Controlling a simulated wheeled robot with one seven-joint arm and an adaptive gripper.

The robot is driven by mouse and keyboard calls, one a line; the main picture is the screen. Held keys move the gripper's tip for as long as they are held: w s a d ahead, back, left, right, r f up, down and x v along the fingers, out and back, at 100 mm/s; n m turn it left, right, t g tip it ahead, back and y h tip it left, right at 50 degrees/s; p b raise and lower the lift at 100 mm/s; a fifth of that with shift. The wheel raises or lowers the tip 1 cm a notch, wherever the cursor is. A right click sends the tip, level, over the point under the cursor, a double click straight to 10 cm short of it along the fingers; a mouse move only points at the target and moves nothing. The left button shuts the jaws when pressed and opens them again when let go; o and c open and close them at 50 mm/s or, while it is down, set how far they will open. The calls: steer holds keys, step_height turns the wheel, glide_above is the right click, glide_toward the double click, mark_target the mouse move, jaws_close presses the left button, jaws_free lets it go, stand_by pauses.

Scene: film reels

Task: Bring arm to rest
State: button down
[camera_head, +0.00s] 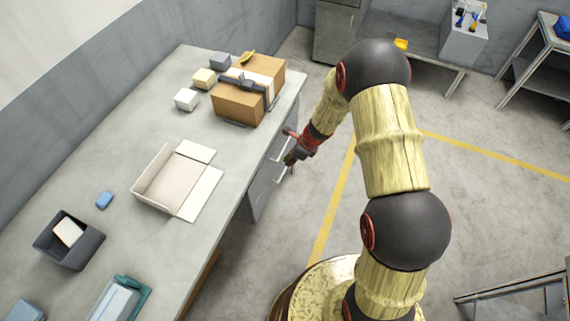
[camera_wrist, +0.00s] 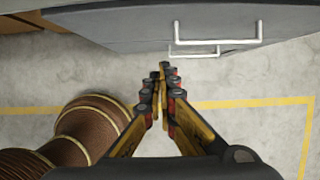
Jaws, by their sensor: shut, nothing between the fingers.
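My arm (camera_head: 390,140) reaches out from my base and bends down toward the right edge of the workbench. My gripper (camera_head: 290,157) is beside the drawer front under the bench edge. In the wrist view my gripper (camera_wrist: 163,80) is shut with its fingertips together and nothing between them. The fingertips lie close to the drawer handles in the picture; I cannot tell whether they touch.
The workbench (camera_head: 130,110) holds an open flat carton (camera_head: 180,180), a brown box (camera_head: 245,95), small blocks and a dark bin (camera_head: 70,240). A drawer handle (camera_wrist: 217,35) sticks out from the drawer unit (camera_wrist: 150,25).

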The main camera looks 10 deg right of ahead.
steer(key=shift+s+d+r, duration=0.1)
steer(key=shift+d+r, duration=0.1)
steer(key=shift+r, duration=0.35)
